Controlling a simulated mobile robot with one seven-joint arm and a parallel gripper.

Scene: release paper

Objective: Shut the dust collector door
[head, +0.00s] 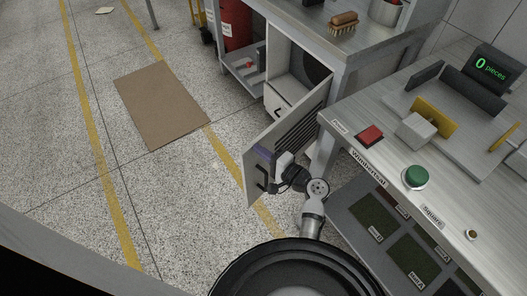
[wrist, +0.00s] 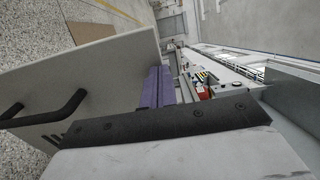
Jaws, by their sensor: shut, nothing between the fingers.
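The dust collector door (head: 292,126) stands swung open from its cabinet (head: 283,92). It is a pale panel with dark vent slots and a black handle (head: 262,178) near its free edge. The door (wrist: 95,72) also fills the left of the wrist view, with the handle (wrist: 48,114) at lower left. My gripper (head: 265,153) is beside the handle-side face of the door, near its free edge. Its purple fingers (wrist: 157,88) are shut and empty, close to the door's edge in the wrist view. I cannot tell whether they touch the door.
A workbench (head: 352,112) with a red button (head: 369,134) and a green button (head: 415,177) stands right of my arm. A brush (head: 343,22) lies on the cabinet top. A brown mat (head: 160,105) lies on the floor at left, where the floor is largely clear.

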